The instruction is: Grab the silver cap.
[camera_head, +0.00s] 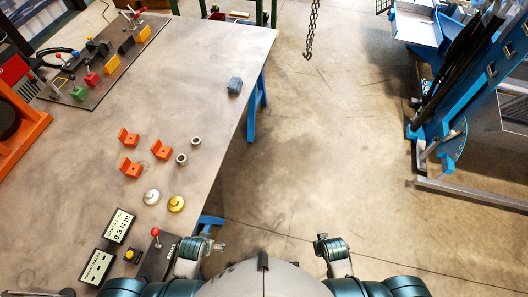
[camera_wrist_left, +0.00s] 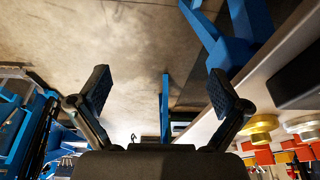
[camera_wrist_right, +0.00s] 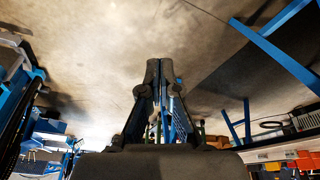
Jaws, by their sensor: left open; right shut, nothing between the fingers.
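The silver cap (camera_head: 151,196) lies on the table (camera_head: 215,62) near its front part, just left of a gold cap (camera_head: 176,203). My right gripper (camera_head: 322,241) is shut and empty over the floor, far right of the table.
Orange blocks (camera_head: 130,168) and small metal rings (camera_head: 188,150) lie behind the caps. Display panels (camera_head: 118,226) and a red-knobbed device (camera_head: 156,233) stand near the front edge. A chain (camera_head: 311,30) hangs over open floor.

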